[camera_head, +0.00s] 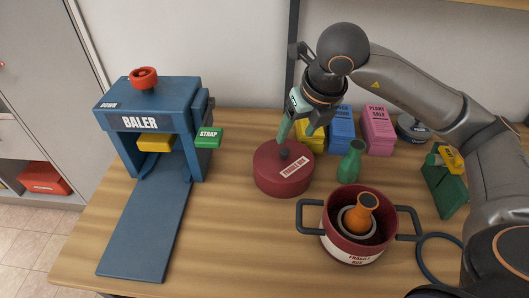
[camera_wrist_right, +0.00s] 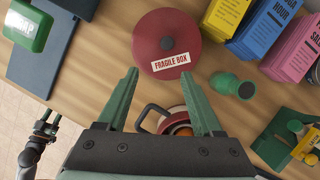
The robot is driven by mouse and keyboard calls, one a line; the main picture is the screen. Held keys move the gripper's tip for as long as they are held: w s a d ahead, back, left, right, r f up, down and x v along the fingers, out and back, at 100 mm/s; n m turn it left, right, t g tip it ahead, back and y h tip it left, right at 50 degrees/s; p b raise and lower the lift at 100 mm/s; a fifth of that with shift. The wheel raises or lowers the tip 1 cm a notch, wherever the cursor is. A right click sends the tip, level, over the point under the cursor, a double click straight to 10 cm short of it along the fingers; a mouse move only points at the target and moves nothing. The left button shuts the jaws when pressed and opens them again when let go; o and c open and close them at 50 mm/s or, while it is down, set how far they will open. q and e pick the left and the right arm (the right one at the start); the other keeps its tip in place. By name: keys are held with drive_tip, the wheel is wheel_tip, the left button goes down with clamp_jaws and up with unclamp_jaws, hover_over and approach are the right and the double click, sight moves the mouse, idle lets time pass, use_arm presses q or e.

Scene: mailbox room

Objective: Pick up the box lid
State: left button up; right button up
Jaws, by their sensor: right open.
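The box lid (camera_head: 267,177) is a dark red disc with a black knob and a white label. It lies on the wooden table, left of and behind the red fragile box (camera_head: 335,247). The box, with two dark handles, is open and holds an orange vase (camera_head: 362,215). A dark jointed part at the wrist view's left edge seems to be my left gripper (camera_wrist_right: 42,130); its jaws are unclear.
A blue baler (camera_head: 140,123) with a long plate stands at the left, a green strap piece (camera_head: 208,138) beside it. A green bottle (camera_head: 350,162) stands right of the lid. Yellow, blue (camera_head: 341,130) and pink (camera_head: 377,132) boxes stand behind. Table left of the lid is clear.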

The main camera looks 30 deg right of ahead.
drive_tip(key=d, duration=0.1)
approach(285, 150)
wheel_tip(285, 150, down, 3)
drive_tip(key=shift+w+f+h, duration=0.1)
drive_tip(key=shift+w+h, duration=0.05)
drive_tip(key=shift+h, duration=0.15)
drive_tip(key=x, duration=0.2)
drive_tip(key=p+x, duration=0.1)
drive_tip(key=x, duration=0.2)
drive_tip(key=shift+w+a+f, duration=0.15)
drive_tip(key=shift+w+a, duration=0.1)
drive_tip(key=shift+w, duration=0.2)
clamp_jaws()
idle(0.9)
